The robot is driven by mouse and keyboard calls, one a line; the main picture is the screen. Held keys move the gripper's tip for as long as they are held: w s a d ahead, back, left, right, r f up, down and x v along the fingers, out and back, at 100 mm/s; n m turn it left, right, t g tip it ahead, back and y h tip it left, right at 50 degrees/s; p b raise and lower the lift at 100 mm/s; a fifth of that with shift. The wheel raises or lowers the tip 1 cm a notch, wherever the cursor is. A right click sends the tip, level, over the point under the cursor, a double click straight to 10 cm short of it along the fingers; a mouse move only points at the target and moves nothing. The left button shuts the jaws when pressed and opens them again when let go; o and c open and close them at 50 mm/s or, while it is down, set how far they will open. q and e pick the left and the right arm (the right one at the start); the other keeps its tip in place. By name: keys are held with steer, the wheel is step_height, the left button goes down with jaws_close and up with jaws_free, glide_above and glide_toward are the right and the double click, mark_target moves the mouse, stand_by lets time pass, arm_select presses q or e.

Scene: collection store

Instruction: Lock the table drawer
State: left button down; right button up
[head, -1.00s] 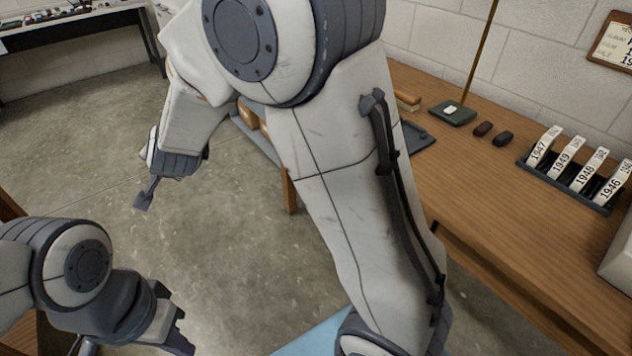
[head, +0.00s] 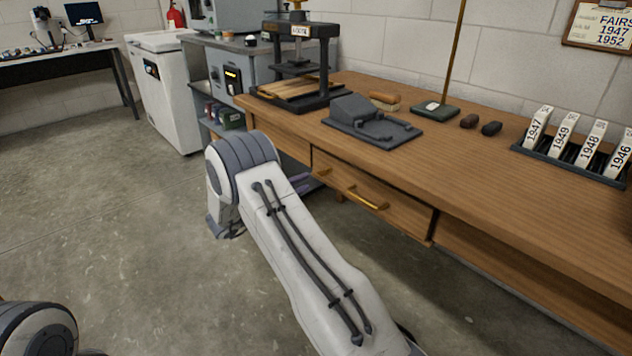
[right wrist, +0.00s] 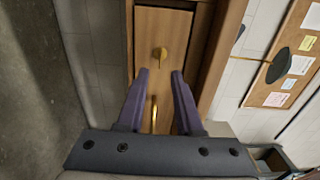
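The wooden table (head: 480,160) has a drawer (head: 405,215) below its top, and the drawer front looks closed. A brass bar handle (head: 367,198) is on the front, with a smaller brass lock piece (head: 323,172) to its left. In the right wrist view the lock piece (right wrist: 160,54) lies just beyond the fingertips, on the drawer front (right wrist: 148,25). My right gripper (right wrist: 158,72) is open and empty, its two purple fingers apart. The handle (right wrist: 154,112) shows between the fingers, not gripped. In the head view my right arm mostly hides this gripper. My left gripper is out of view.
On the table stand a press (head: 300,70), a grey device (head: 370,122), a brush (head: 385,101), a green base with a rod (head: 435,110) and a rack of year tags (head: 575,160). A white chest (head: 165,95) stands behind. Floor at left is clear.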

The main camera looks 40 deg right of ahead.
steer(key=d+b, duration=0.1)
steer(key=d, duration=0.5)
steer(key=shift+w, duration=0.25)
jaws_close()
stand_by(1.1)
